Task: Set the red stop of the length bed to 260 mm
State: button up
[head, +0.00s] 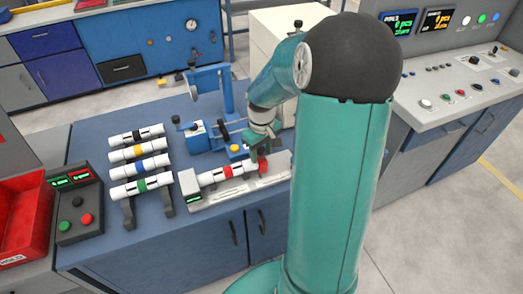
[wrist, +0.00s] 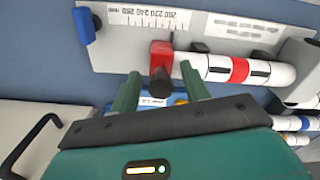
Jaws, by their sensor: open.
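The length bed (wrist: 125,50) is a pale rail with a printed scale (wrist: 150,18), whose numbers are too small to read surely. Its red stop (wrist: 160,52) with a black knob (wrist: 159,82) stands near one end of that scale. A white pipe with a red band (wrist: 238,70) lies on the bed, its end close to the stop; I cannot tell if they touch. My gripper (wrist: 160,71) is open, its green fingers on either side of the knob. In the head view, my gripper (head: 259,150) is over the red stop (head: 263,165) at the bed's right part.
Several banded pipes (head: 140,160) lie on a rack left of the bed. A blue clamp device (head: 205,135) stands behind the bed. A button box (head: 75,205) and a red bin (head: 25,220) are at the left. A blue block (wrist: 84,25) is at the bed's end.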

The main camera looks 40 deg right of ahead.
grip_shut()
jog(key=d, duration=0.2)
jog(key=s+d, duration=0.1)
jog(key=d, duration=0.4)
jog(key=shift+s+r, duration=0.1)
jog(key=shift+s, duration=0.25)
grip_release()
jog(key=shift+d, duration=0.1)
notch_tip(320, 180, up, 14)
jog(key=shift+s, duration=0.1)
dwell(0.5)
